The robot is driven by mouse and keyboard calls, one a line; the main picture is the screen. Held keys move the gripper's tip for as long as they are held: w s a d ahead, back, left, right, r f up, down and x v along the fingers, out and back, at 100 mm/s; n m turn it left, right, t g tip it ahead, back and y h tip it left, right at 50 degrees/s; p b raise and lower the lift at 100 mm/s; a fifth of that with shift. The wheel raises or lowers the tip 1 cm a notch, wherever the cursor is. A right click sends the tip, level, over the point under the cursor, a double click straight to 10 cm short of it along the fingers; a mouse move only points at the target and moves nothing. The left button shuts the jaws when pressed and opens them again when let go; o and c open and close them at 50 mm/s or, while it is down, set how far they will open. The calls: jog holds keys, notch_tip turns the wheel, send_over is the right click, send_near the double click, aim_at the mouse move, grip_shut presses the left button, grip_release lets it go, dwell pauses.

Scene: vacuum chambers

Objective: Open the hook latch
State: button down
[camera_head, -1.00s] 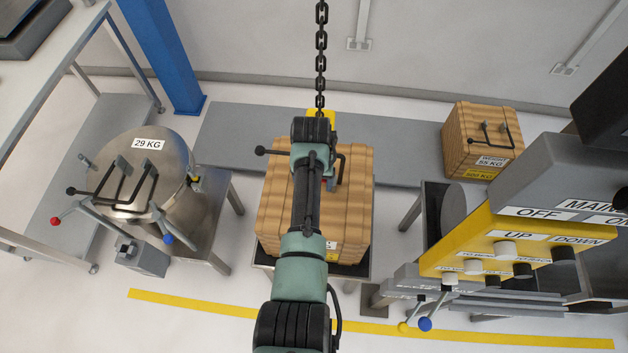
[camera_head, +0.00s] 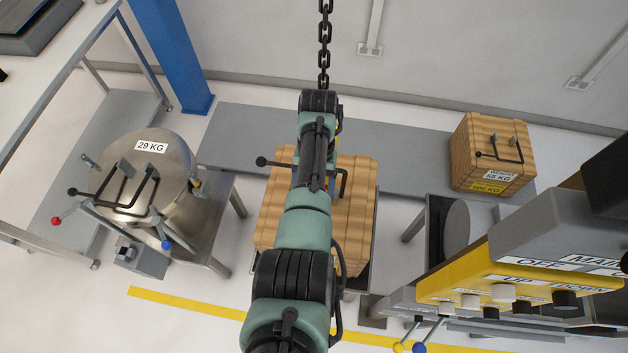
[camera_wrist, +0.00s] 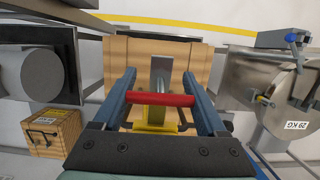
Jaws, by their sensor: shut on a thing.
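The lifting hook shows in the wrist view as a grey curved metal piece (camera_wrist: 161,72) above a yellow body (camera_wrist: 156,121). A red bar (camera_wrist: 160,99), apparently its latch, crosses in front of the hook. My gripper (camera_wrist: 160,84) has one blue-grey finger at each end of this red bar and is shut on it. In the head view my arm hides the gripper and nearly all of the hook. The black chain (camera_head: 324,45) hangs down to that spot.
A wooden crate (camera_head: 357,215) with black handles lies below the hook. A steel chamber (camera_head: 165,175) labelled 29 KG stands left, a smaller crate (camera_head: 478,150) at the back right. A yellow control panel (camera_head: 450,287) with switches is at the front right.

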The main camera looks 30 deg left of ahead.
grip_release()
jog(key=d+v, duration=0.1)
jog(key=v, duration=1.2)
jog(key=shift+a+p, duration=0.4)
jog(key=shift+a, duration=0.05)
